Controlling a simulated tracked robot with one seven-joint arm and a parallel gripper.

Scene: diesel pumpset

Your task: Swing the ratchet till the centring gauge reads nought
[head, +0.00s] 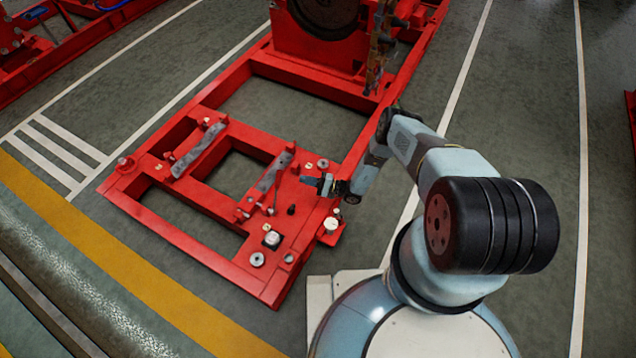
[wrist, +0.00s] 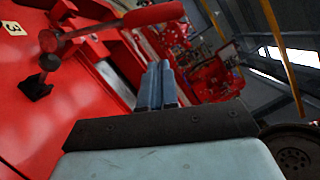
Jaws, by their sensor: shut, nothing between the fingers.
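My gripper (head: 322,183) is above the right side of the red frame's near end. In the wrist view its two fingers (wrist: 157,86) are together and empty, apart from the red handle, which lies up and left of them. A round white-topped part (head: 331,224) at the frame's right edge may be the gauge; no reading is legible.
The red base frame (head: 190,240) has open bays and two grey sloping bars (head: 200,150) (head: 273,172). A silver-topped block (head: 272,239) and a grey disc (head: 257,260) sit near its corner. A white tag marked 3 (wrist: 13,28) is on the frame. Red machinery stands behind.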

